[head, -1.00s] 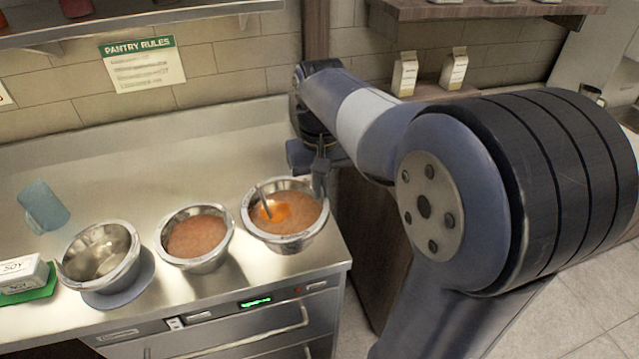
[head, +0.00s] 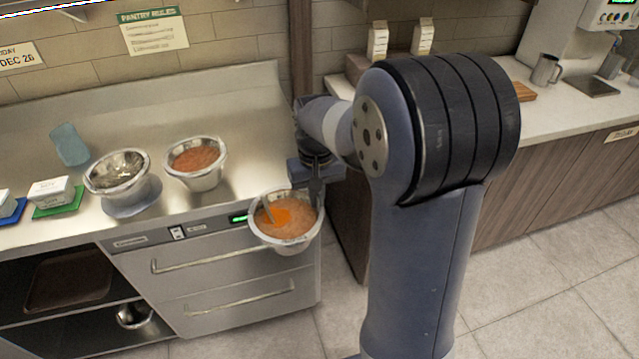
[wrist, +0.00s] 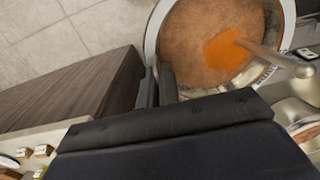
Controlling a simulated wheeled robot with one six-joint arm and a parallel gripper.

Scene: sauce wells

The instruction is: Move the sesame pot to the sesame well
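A round metal pot (head: 287,245) holds brown sauce with an orange patch and a ladle (head: 267,210). It hangs at the counter's front right edge, in front of the drawers; no label on it is readable. My gripper (head: 317,190) is at its right back rim. In the wrist view, the fingers (wrist: 158,86) pinch the rim of this pot (wrist: 195,45), which looks roughly level. A second pot (head: 208,178) with reddish-brown sauce stands on the counter. A third pot (head: 119,187) to its left looks empty or clear inside. No well marked sesame is readable.
White tubs stand on a green mat (head: 58,206) and a blue mat (head: 12,214) at the left. A bluish cup (head: 69,145) stands behind. The steel counter (head: 235,125) is bare at the back right. Open floor (head: 560,290) lies to the right.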

